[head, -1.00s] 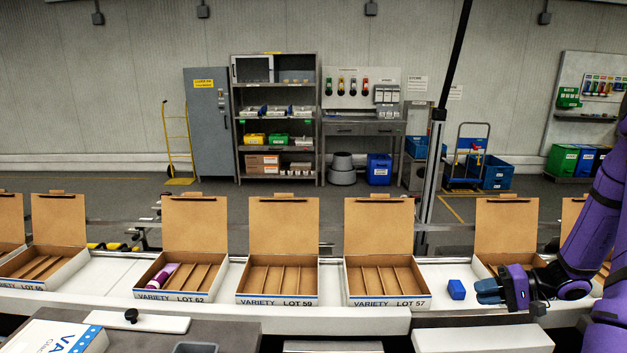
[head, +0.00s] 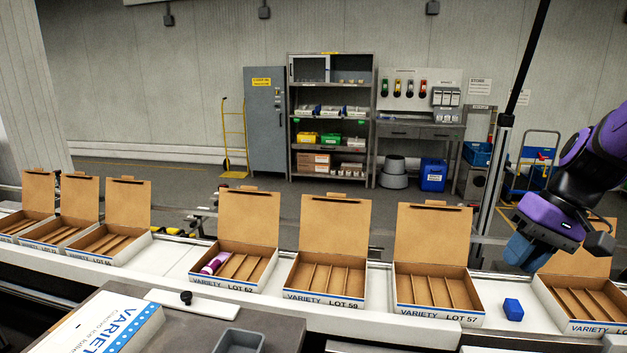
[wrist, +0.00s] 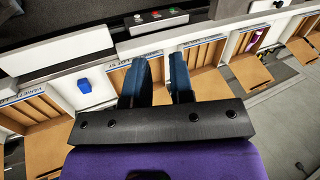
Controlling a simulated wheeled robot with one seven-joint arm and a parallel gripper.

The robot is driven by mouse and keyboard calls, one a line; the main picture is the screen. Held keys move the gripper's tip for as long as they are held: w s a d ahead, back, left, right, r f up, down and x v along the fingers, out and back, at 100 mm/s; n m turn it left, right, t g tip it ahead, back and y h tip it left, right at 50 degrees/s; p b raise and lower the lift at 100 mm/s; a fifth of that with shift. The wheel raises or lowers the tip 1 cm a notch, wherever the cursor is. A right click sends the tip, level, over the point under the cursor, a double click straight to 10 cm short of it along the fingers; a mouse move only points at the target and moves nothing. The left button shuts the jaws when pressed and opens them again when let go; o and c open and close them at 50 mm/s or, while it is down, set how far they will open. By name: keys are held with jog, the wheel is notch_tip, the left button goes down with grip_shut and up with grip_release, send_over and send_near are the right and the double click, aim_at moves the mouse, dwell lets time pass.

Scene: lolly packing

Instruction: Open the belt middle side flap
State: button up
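The flap is not labelled. White panels run along the belt's near side, and I cannot tell which one is the middle side flap. In the head view a white panel with a black knob (head: 212,306) lies at lower left. My gripper (head: 522,262) is raised at the right over the belt's far side. In the wrist view its two blue fingers (wrist: 158,62) stand apart with nothing between them.
Open cardboard boxes line the belt, including LOT 57 (head: 436,316) and LOT 59 (head: 324,303). A purple tube (head: 214,262) lies in another box. A blue cube (head: 513,309) sits on the belt (head: 377,282). A grey counter (head: 270,325) is in front. Raised lids surround my gripper.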

jog(key=s+a+r+n+t+h, duration=0.1)
jog(key=s+a+r+t+h, duration=0.3)
jog(key=s+r, duration=0.4)
jog(key=s+a, duration=0.1)
jog(key=s, duration=0.1)
jog(key=shift+s+r+t, duration=0.3)
jog(key=shift+s+r, duration=0.05)
jog(key=shift+r, duration=0.05)
jog(key=shift+s+r+h, duration=0.15)
jog(key=shift+s+h, duration=0.1)
jog(key=shift+h, duration=0.05)
grip_shut()
